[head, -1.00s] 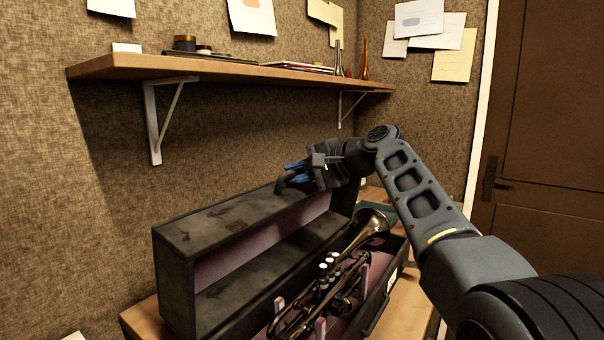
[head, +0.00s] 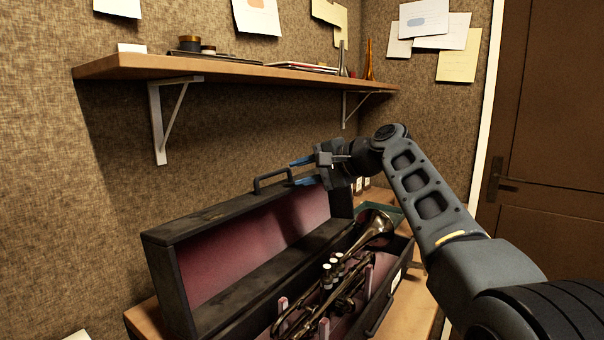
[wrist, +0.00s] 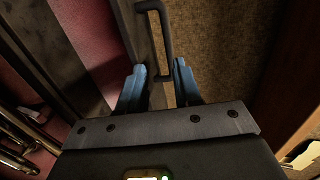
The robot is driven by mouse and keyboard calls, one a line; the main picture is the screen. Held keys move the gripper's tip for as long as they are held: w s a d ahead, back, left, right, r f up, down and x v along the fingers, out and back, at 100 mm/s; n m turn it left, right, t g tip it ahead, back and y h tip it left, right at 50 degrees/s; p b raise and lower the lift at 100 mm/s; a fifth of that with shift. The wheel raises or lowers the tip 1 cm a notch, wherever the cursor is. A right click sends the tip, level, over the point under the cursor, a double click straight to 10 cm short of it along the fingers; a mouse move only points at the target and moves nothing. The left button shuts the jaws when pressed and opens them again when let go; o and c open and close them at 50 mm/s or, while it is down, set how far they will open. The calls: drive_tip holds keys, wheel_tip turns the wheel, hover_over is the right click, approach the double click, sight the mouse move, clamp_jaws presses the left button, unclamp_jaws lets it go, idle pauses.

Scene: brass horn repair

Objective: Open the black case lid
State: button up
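The black case (head: 375,318) sits on the wooden bench with its lid (head: 185,232) raised on the wall side, pink lining showing. A dark handle (head: 272,180) stands at the lid's edge. My gripper (head: 303,171) is at the right end of the handle, its blue fingers spread. In the wrist view, the handle (wrist: 166,40) runs away from my gripper (wrist: 160,72). The handle's near end shows between the fingertips, with gaps beside it; I cannot tell whether either finger touches it. A brass horn (head: 338,275) lies in the case base.
A wooden wall shelf (head: 230,70) with metal brackets hangs above the lid. The wooden bench (head: 410,305) is partly clear to the right of the case. A green item (head: 391,210) lies behind the horn's bell. A brown door (head: 550,130) is at the right.

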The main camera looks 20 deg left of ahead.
drive_tip(key=b+v, duration=0.1)
drive_tip(key=v, duration=0.6)
